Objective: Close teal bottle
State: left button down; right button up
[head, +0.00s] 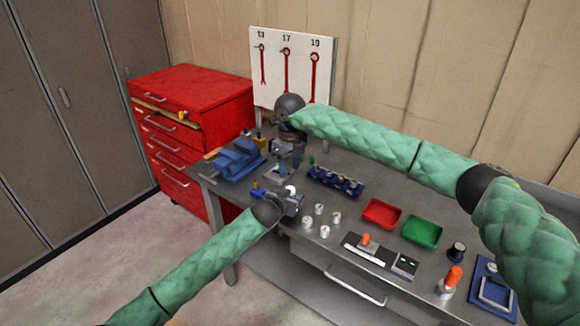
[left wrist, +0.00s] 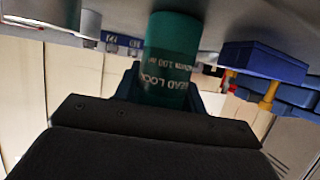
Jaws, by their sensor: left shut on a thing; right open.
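The teal bottle (left wrist: 172,50) shows in the left wrist view, with white lettering on its side; that view is upside down, with the bench top above. My left gripper (head: 290,203) is shut around the bottle near the bench's front edge. The bottle's top is hidden behind the gripper in the wrist view, and I cannot tell whether a cap is on it. In the head view the left gripper hides most of the bottle. My right gripper (head: 281,172) is open and points down above and behind the left one. I cannot make out anything between its fingers.
A blue vise (head: 235,160) is to the left. A blue rack (head: 335,184) holds several parts; white-metal pieces (head: 319,209) stand in front of it. A red tray (head: 381,214) and a green tray (head: 421,232) lie to the right. A blue block (left wrist: 262,60) is close beside the bottle.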

jog(key=n, duration=0.6)
jog(key=shift+s+n, duration=0.1)
jog(key=shift+n, duration=0.3)
jog(key=n, duration=0.5)
jog(key=shift+n, duration=0.3)
jog(key=n, duration=1.1)
jog(key=shift+s+f, duration=0.1)
jog(key=shift+f, duration=3.9)
